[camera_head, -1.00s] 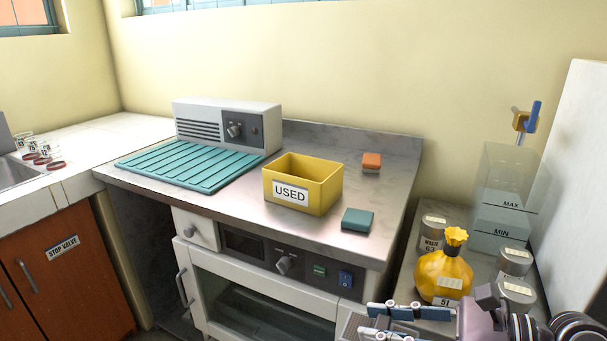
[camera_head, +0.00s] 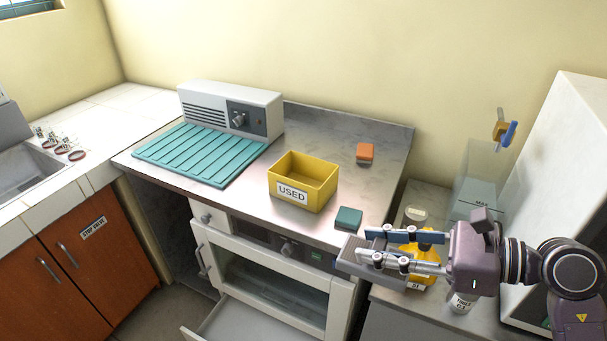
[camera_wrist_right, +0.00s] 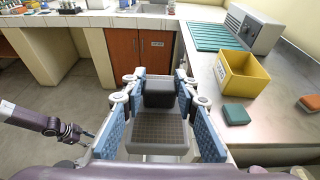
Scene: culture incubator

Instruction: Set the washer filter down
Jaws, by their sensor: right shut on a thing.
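The washer filter is a grey, mesh-bottomed tray with a dark raised block. In the right wrist view the washer filter (camera_wrist_right: 158,132) sits between the blue finger pads of my right gripper (camera_wrist_right: 160,112), which is shut on it. In the head view my right gripper (camera_head: 385,248) reaches in from the right, with the filter (camera_head: 357,262) at its fingertips. It is held in the air in front of the counter's right front corner. My left gripper (camera_wrist_right: 80,134) shows small at the left of the right wrist view; its jaws are unclear.
The steel counter (camera_head: 325,135) holds a yellow USED bin (camera_head: 312,190), a teal block (camera_head: 348,218), an orange block (camera_head: 365,152) and a ribbed teal mat (camera_head: 195,155). Below, a white drawer (camera_head: 245,322) stands out. A yellow bag (camera_head: 427,250) is partly behind my right gripper.

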